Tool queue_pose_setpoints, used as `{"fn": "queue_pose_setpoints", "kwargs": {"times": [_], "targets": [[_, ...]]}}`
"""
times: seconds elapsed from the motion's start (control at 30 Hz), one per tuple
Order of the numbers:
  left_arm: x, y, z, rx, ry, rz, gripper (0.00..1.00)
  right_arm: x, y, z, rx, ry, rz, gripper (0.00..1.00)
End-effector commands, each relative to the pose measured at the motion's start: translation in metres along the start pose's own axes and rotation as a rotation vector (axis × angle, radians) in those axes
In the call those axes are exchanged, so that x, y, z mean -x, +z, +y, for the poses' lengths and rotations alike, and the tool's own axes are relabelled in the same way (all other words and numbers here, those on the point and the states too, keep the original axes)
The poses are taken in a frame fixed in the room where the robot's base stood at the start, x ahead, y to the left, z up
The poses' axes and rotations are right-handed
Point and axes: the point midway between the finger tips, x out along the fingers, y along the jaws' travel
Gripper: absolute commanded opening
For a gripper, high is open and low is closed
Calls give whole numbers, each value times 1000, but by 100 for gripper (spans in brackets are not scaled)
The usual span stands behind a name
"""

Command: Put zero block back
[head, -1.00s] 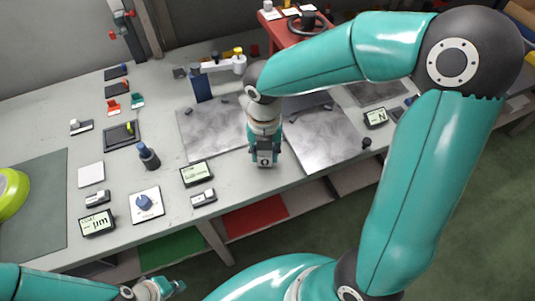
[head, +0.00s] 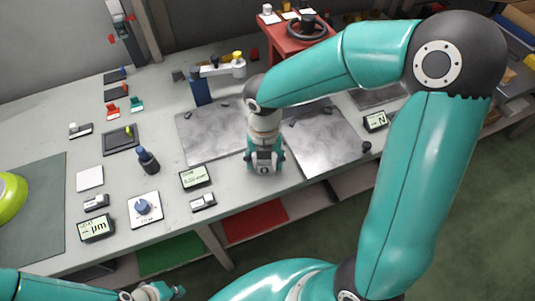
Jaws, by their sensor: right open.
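My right gripper (head: 264,172) points down over the bench's front edge, between two grey stone plates, with its fingers spread. I see nothing between the fingers. My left gripper (head: 170,291) is at the bottom left, away from the bench top; its jaw state is unclear. I cannot tell for sure which piece is the zero block. Small candidates are the grey-and-black block (head: 203,202) in front of a green-screened display (head: 195,177), a similar block (head: 96,202) near the µm gauge (head: 96,228), and a plain white square (head: 90,178).
The left stone plate (head: 210,138) and right stone plate (head: 325,145) carry small dark pieces. A blue-knobbed white plate (head: 145,210) and a dark bottle (head: 148,160) stand to the left. A jointed stand (head: 200,90) rises behind. A dark knob (head: 366,146) sits at right.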

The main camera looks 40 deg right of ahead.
Motion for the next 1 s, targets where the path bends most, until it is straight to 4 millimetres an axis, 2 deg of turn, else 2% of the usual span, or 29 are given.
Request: {"fn": "queue_pose_setpoints", "kwargs": {"times": [0.17,0.5,0.7,0.83,1.0], "targets": [[3,0,1,0,0,0,0,14,1,0,-1,2,-4,62],[10,0,4,0,0,0,0,79,1,1,-1,4,-5,62],[13,0,5,0,0,0,0,110,0,0,0,2,-3,62],[13,0,5,0,0,0,0,120,0,0,0,1,-1,62],[13,0,5,0,0,0,0,122,0,0,-1,1,0,62]]}}
